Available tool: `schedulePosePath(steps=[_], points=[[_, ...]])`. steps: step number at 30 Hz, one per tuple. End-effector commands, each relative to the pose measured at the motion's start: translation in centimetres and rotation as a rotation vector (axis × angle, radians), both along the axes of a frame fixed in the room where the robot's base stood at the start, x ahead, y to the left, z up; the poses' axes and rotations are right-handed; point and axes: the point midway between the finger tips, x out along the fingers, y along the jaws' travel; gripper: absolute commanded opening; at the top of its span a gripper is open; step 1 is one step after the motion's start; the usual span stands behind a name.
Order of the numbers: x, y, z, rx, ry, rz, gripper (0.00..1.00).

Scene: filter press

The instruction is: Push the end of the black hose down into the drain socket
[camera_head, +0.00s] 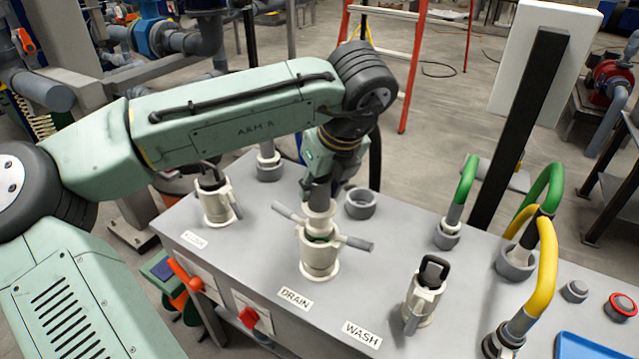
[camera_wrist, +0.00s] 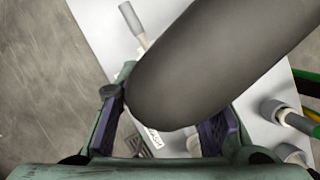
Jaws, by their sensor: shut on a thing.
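My gripper (camera_head: 322,178) points down above the drain socket and is shut on the black hose near its end. In the wrist view the thick dark hose (camera_wrist: 215,60) lies between the two purple-lined fingers and hides much of the scene. In the head view part of the hose (camera_head: 376,155) hangs behind my gripper. The cream drain socket (camera_head: 320,258) stands on the grey bench behind the DRAIN label, with its two lever arms spread out sideways. The hose's grey end (camera_head: 320,196) is upright at a cream collar over the socket mouth. I cannot tell how deep it sits.
A cream socket with a black handle (camera_head: 215,200) stands left, another (camera_head: 425,285) by the WASH label. Green hoses (camera_head: 467,180) and a yellow hose (camera_head: 546,260) rise at right beside a black post (camera_head: 520,125).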

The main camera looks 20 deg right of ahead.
Motion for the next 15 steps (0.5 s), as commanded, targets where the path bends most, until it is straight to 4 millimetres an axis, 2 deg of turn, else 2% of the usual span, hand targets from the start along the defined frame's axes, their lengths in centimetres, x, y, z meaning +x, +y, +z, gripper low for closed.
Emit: schedulePosePath(steps=[15], points=[[0.0,0.0,-1.4,0.000,-0.001,-0.001,0.00]])
